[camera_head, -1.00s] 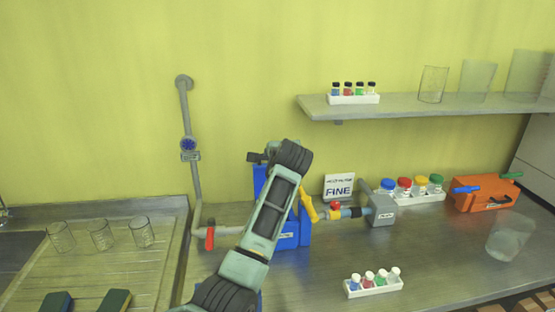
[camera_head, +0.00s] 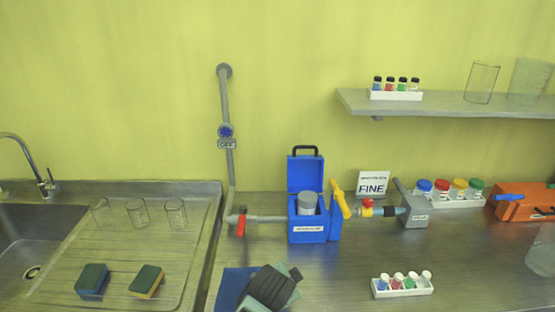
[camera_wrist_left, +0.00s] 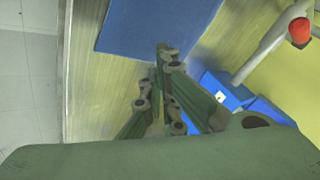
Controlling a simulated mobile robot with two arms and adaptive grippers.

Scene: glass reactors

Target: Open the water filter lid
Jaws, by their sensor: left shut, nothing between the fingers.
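The water filter is a blue box (camera_head: 308,228) on the counter in the head view. Its blue lid (camera_head: 305,174) stands upright at the back, with a black handle on top. A grey cylinder (camera_head: 307,203) shows inside the open box. Part of the box also shows at the right of the left wrist view (camera_wrist_left: 222,92). My left arm is at the bottom of the head view, in front of the box and apart from it. In the left wrist view, my left gripper (camera_wrist_left: 165,58) is shut and empty. My right gripper is in neither view.
A pipe with a red valve handle (camera_head: 241,221) joins the box's left side. A yellow handle (camera_head: 340,199) stands close on its right. A blue mat (camera_head: 231,287) lies in front. A white vial rack (camera_head: 402,288) stands front right. The sink (camera_head: 28,240) is far left.

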